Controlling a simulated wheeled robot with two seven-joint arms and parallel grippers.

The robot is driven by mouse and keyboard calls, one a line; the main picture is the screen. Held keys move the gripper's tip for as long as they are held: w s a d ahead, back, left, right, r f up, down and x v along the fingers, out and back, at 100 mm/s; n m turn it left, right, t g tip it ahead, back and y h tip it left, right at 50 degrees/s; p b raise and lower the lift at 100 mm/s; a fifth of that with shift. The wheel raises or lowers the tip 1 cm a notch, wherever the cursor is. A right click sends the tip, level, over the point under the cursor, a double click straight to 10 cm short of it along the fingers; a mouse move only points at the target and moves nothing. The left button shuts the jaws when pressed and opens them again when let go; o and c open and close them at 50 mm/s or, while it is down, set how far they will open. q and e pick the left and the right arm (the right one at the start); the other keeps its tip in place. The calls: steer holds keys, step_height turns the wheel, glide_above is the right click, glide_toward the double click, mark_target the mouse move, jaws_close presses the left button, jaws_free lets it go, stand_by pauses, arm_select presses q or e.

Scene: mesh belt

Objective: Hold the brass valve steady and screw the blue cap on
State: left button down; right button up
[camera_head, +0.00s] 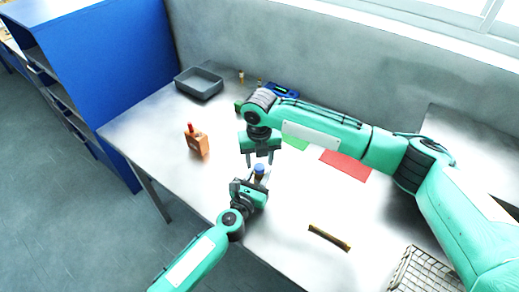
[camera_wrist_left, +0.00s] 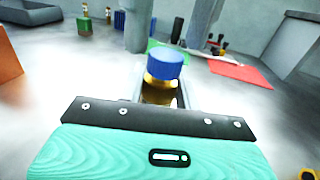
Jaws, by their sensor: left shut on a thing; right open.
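The brass valve (camera_wrist_left: 155,92) stands upright in my left gripper (camera_wrist_left: 158,92), which is shut on it. The blue cap (camera_wrist_left: 166,60) sits on top of the valve in the left wrist view; I cannot tell how tightly. In the head view the cap (camera_head: 259,169) shows just above my left gripper (camera_head: 258,178). My right gripper (camera_head: 260,160) is open and points down right above the cap, with its fingers apart and apparently nothing between them. The lower part of the valve is hidden by my left gripper.
An orange box with a red top (camera_head: 197,142) stands at left. A grey tray (camera_head: 199,84) is at the back left. A green sheet (camera_head: 296,141) and a red sheet (camera_head: 345,165) lie behind. A brass-coloured bar (camera_head: 329,238) and a wire basket (camera_head: 420,274) are at the front right.

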steer(key=shift+f, duration=1.05)
steer(key=c, duration=1)
steer(key=shift+c, duration=0.2)
